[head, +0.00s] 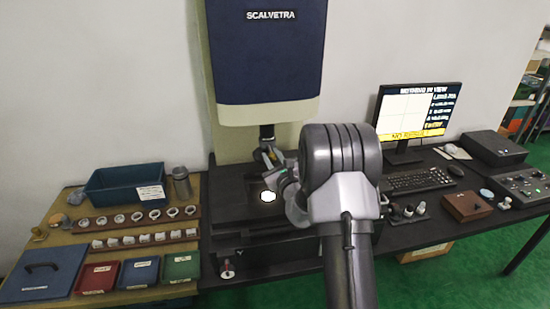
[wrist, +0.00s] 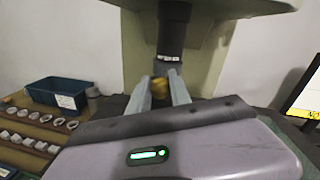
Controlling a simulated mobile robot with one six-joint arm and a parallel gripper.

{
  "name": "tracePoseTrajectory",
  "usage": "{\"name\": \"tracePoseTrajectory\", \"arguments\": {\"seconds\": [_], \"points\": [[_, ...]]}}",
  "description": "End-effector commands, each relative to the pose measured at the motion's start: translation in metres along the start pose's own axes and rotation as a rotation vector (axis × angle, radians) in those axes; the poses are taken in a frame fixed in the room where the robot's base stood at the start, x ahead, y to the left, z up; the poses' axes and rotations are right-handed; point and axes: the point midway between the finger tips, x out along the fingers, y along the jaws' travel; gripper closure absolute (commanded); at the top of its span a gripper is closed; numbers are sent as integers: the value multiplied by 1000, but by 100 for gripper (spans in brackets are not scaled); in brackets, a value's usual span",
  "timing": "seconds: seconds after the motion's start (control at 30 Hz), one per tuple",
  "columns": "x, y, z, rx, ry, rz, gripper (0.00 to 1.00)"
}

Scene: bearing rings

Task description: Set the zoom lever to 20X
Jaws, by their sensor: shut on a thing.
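The dark lens tube (wrist: 172,35) hangs from the blue SCALVETRA machine (head: 268,55); it also shows in the head view (head: 267,133). A ring with small pale marks (wrist: 168,58) sits low on the tube, too small to read. A brass-coloured knob, which looks like the zoom lever (wrist: 159,88), shows below the ring. My gripper (wrist: 158,82) is shut on this knob, one grey finger on each side. In the head view my gripper (head: 270,156) is at the lens, partly behind my arm. The lever's setting cannot be read.
A lit spot (head: 268,196) shows on the stage below the lens. A blue bin (head: 115,184) and racks of rings (head: 135,217) stand at the left. A monitor (head: 418,110), keyboard (head: 421,180) and control boxes (head: 467,207) stand at the right.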

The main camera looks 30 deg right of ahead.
Motion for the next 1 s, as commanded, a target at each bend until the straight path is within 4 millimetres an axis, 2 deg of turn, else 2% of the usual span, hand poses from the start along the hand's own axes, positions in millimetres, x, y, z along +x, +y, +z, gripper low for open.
{"name": "tracePoseTrajectory", "arguments": {"seconds": [0.2,0.23,0.33,0.63,0.73,0.87,1.0], "points": [[0,-1,0,1,-1,-2,100],[0,-1,0,1,-1,-2,72],[0,-1,0,0,-1,-2,54],[-1,-1,0,0,0,-2,54],[-10,-2,0,0,1,-2,54],[-41,-2,0,1,3,-2,54],[-87,-2,0,2,3,-4,54]]}}
